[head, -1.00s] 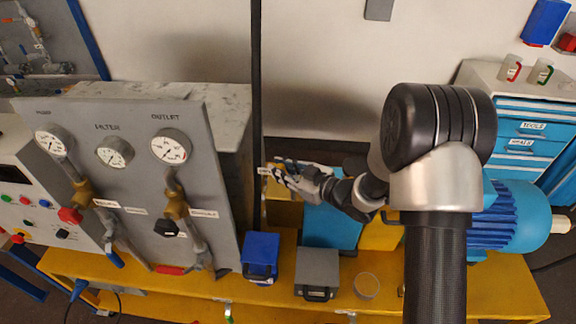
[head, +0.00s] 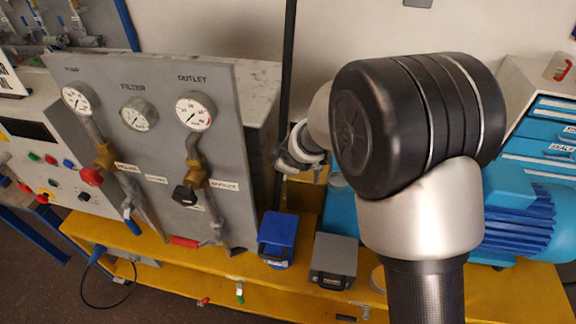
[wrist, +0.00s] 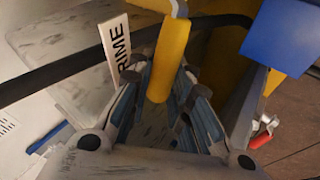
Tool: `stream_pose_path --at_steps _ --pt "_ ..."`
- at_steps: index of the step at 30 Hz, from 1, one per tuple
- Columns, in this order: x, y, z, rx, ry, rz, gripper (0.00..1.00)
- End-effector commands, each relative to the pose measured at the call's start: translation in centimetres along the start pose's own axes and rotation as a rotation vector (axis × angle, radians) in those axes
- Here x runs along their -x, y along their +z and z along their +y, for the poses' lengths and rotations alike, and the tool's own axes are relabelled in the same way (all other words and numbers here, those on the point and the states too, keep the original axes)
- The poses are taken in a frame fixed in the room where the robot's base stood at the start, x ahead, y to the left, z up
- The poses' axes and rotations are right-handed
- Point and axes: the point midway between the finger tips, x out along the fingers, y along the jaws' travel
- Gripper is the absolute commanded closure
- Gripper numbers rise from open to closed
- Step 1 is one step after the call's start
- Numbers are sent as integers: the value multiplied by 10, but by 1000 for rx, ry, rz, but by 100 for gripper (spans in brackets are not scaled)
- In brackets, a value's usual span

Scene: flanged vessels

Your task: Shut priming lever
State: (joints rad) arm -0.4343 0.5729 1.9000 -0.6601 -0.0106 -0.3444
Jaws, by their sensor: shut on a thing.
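The yellow priming lever (wrist: 170,55) stands in the middle of the wrist view, beside a white tag reading "PRIME" (wrist: 118,48). My gripper (wrist: 164,88) has its blue-grey fingers on both sides of the lever's lower end and is shut on it. In the head view my large black arm joint hides the fingers and the lever. Only the grey wrist part (head: 300,150) shows, just right of a dark vertical post.
A grey panel with gauges (head: 194,111) and valves stands at the left. A blue box (head: 277,238) and a grey box (head: 334,258) sit on the yellow bench (head: 250,285). A blue motor (head: 525,220) is at the right. A dark bar (wrist: 60,75) crosses the wrist view.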

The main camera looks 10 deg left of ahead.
Motion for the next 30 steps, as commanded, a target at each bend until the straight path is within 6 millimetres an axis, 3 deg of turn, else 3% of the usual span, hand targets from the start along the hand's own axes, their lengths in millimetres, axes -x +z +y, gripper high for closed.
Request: stream_pose_path --at_steps 1,9,30 --pt "-11 0 -7 27 4 -26 100" --pt "-22 3 -16 125 -5 -178 100" --pt "-27 7 -20 194 -7 -293 100"
